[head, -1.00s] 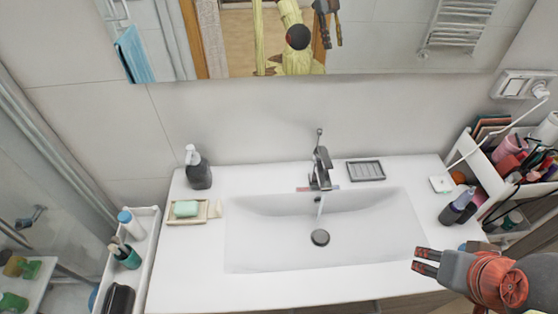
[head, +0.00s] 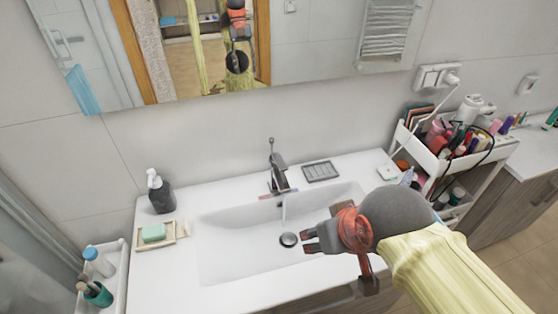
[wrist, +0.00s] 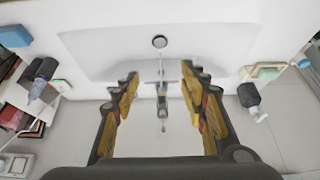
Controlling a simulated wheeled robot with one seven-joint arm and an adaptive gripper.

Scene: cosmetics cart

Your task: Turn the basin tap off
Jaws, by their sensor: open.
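The basin tap (head: 277,172) is a grey metal faucet with an upright lever at the back of the white basin (head: 225,245). A thin stream of water (head: 284,208) runs from its spout towards the round dark drain (head: 289,240). In the wrist view the tap (wrist: 162,105) shows between and beyond my fingers. My gripper (head: 306,240) is open and empty over the front right part of the basin, apart from the tap. In the wrist view both fingers of my gripper (wrist: 160,85) are spread wide.
A dark soap dispenser (head: 160,192) and a soap dish (head: 172,236) with green soap stand left of the basin. A grey tray (head: 321,171) lies right of the tap. A crowded cosmetics cart (head: 433,160) stands at the right. A mirror hangs above.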

